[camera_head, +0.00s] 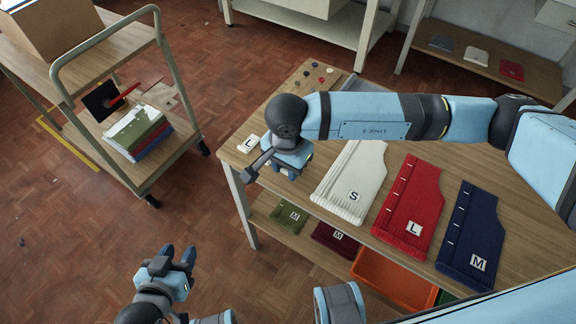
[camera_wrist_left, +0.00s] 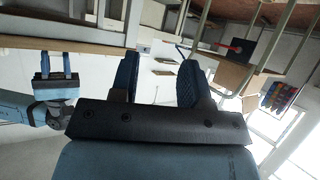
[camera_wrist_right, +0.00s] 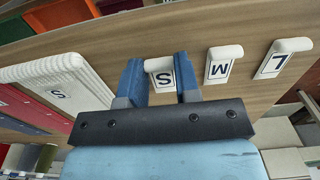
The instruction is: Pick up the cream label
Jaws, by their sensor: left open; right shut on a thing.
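A small cream label (camera_wrist_right: 162,72) marked S lies on the wooden tabletop between the fingers of my right gripper (camera_wrist_right: 160,80), in the right wrist view. The fingers are shut on its sides. Two similar labels, marked M (camera_wrist_right: 222,62) and L (camera_wrist_right: 282,58), lie in a row to its right. In the head view the right gripper (camera_head: 287,170) is low at the table's left end and hides most of the S and M labels; the L label (camera_head: 249,143) shows beside it. My left gripper (camera_head: 178,254) is open and empty over the floor, away from the table.
A white knitted panel (camera_head: 352,182) tagged S, a red one (camera_head: 410,205) tagged L and a navy one (camera_head: 470,235) tagged M lie on the table. Several buttons (camera_head: 322,75) lie at the back. A trolley (camera_head: 125,185) stands left, with open floor between.

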